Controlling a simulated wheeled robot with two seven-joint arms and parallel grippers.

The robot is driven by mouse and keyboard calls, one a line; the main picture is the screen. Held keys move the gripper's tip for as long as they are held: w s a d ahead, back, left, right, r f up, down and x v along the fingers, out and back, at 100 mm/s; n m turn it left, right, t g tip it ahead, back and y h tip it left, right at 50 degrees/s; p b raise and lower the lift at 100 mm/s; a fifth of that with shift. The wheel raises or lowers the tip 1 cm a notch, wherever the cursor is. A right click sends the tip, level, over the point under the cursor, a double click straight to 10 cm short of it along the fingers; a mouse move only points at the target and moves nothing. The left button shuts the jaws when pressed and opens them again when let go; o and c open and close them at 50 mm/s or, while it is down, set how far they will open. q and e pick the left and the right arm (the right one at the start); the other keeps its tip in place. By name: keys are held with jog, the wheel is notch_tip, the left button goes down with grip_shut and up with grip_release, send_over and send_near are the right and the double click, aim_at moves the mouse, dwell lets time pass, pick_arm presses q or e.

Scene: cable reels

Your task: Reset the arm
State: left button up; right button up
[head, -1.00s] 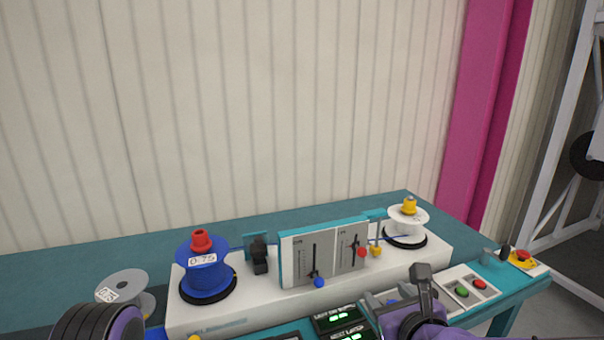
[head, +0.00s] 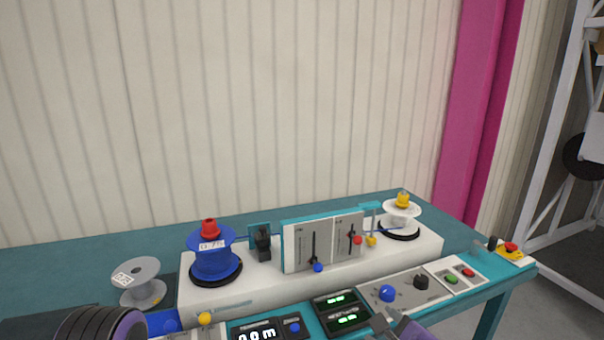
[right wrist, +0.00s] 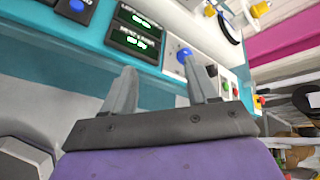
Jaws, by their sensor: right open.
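My right gripper (right wrist: 159,66) is open and empty in the right wrist view, its two grey fingers spread apart. Beyond the fingertips are the teal panel, the displays and a blue knob (right wrist: 183,55); the gripper appears apart from them. In the head view, part of my right arm (head: 412,330) shows at the bottom edge, below the knob panel. A dark ringed, purple link of my left arm (head: 100,326) shows at the lower left; the left gripper itself is out of frame.
A blue reel (head: 215,262) and a white reel (head: 400,219) stand on the white machine (head: 215,297). A grey reel (head: 140,283) is at left. The slider panel (head: 322,242), displays (head: 342,312), green button (head: 451,279) and red emergency button (head: 511,247) are nearby.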

jog(key=s+d+f+n+g+h, duration=0.15)
jog(key=s+f+n, duration=0.25)
jog(key=f, duration=0.4)
jog(key=s+d+f+n+g, duration=0.2)
jog(key=s+f+n, duration=0.2)
jog(key=f, duration=0.4)
jog(key=s+d+f+n+g+h, duration=0.15)
jog(key=s+f+n, duration=0.25)
jog(key=f, duration=0.4)
jog(key=s+d+f+n+g+h, duration=0.1)
jog(key=s+d+f+n+g, duration=0.1)
jog(key=s, duration=0.5)
jog(key=s+d+f+n+g+h, duration=0.1)
jog(key=s+d+f+n+g, duration=0.1)
jog(key=s+d+f+n, duration=0.2)
jog(key=s+d+f, duration=0.3)
jog(key=d, duration=0.1)
jog(key=shift+s+f, duration=0.15)
jog(key=shift+s, duration=0.2)
jog(key=shift+w, duration=0.2)
